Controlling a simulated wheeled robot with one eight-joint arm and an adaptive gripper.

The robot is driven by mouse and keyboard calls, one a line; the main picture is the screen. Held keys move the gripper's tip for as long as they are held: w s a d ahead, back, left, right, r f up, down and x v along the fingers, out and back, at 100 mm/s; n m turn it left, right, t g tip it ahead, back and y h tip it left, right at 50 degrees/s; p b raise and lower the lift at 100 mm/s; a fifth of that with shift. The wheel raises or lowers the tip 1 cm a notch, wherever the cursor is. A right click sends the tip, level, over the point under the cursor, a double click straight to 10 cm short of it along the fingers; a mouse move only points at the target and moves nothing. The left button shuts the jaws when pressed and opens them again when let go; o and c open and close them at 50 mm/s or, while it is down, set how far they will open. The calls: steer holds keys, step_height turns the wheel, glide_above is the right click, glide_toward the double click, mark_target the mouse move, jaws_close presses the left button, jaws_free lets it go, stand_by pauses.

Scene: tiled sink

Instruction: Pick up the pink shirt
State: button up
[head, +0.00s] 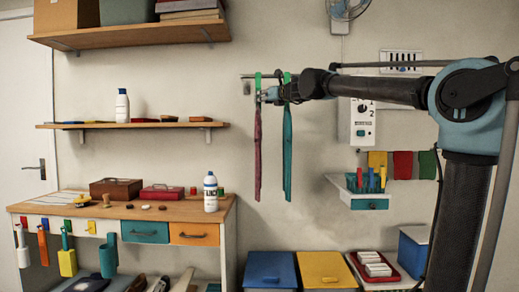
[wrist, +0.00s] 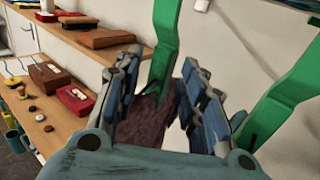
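The pink shirt (head: 258,155) hangs folded and narrow from a green hanger (head: 258,82) on a wall rail. A teal shirt (head: 287,155) hangs just to its right on another green hanger. My gripper (head: 267,95) is at the top of the pink shirt, close to both hangers. In the wrist view my gripper (wrist: 160,82) is open, its two blue fingers apart. The pink shirt's dark, reddish cloth (wrist: 146,124) and its green hanger (wrist: 163,48) show between the fingers. I cannot tell whether a finger touches them. The palm hides the cloth lower down.
The second green hanger (wrist: 282,108) is close to the right finger. The rail (head: 250,76) sticks out from the wall. A workbench (head: 140,208) with boxes and a white bottle (head: 210,193) stands left. Blue (head: 270,270) and yellow bins (head: 325,270) stand below.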

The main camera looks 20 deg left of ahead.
steer(key=shift+x, duration=2.8)
steer(key=shift+w+d, duration=0.15)
steer(key=shift+d, duration=0.05)
steer(key=shift+c, duration=0.4)
steer(key=shift+d, duration=0.1)
jaws_close()
